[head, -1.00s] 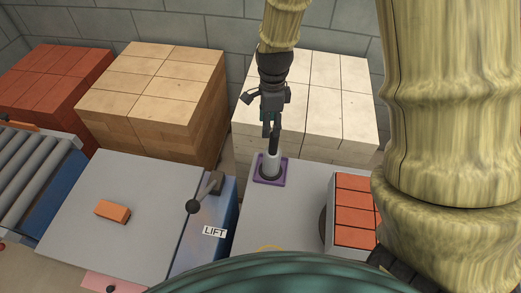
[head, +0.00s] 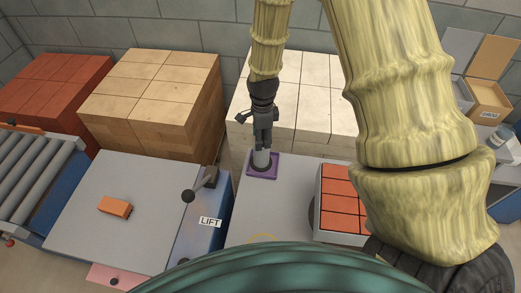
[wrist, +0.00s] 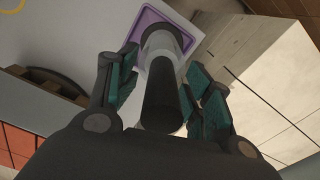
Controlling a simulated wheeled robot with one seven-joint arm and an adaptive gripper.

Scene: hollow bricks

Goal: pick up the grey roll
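The grey roll (head: 262,160) stands upright in a purple square tray (head: 276,172) on the grey table. In the wrist view its pale grey body (wrist: 160,44) shows with a dark cylindrical part nearer the camera, and the purple tray (wrist: 148,15) around its far end. My gripper (head: 262,146) is directly above and around the roll's upper part. In the wrist view its teal-padded fingers (wrist: 160,82) stand apart on both sides of the dark part. A gap shows at the left finger; contact on the right cannot be told.
A crate of orange bricks (head: 342,203) stands right of the roll. The blue LIFT unit (head: 205,225) with a black-knobbed lever (head: 189,196) is to the left. A stack of pale blocks (head: 315,85) rises close behind. The table between tray and crate is clear.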

